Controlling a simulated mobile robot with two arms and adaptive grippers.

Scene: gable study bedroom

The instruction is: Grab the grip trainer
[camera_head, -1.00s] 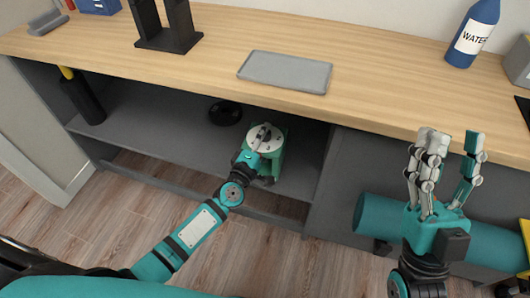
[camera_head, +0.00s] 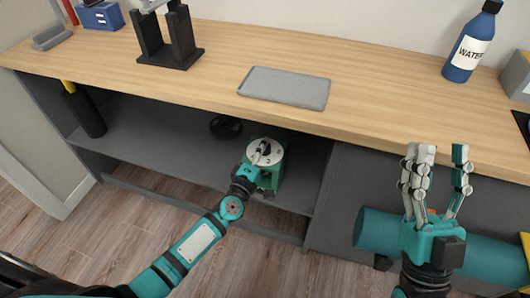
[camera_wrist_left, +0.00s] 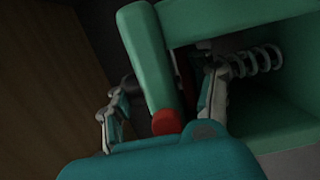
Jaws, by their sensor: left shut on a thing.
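The grip trainer appears to be the green piece (camera_head: 272,178) on the shelf inside the unit. In the left wrist view, its green bar (camera_wrist_left: 152,55) has a red rounded part by its lower end, and a metal coil spring (camera_wrist_left: 262,60) shows to the right. My left gripper (camera_head: 255,165) reaches into the shelf. Its fingers (camera_wrist_left: 165,100) lie on either side of the green bar, shut on it. A pale round disc (camera_head: 266,152) shows just above the gripper. The exact finger contact is dark and partly hidden. My right gripper (camera_head: 433,180) is raised, empty and open.
The wooden top (camera_head: 350,70) overhangs the shelf (camera_head: 165,140). A black round object (camera_head: 225,127) and a dark bottle (camera_head: 85,112) stand left of my left gripper. A grey tray (camera_head: 285,88) and a blue water bottle (camera_head: 470,45) are on top.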

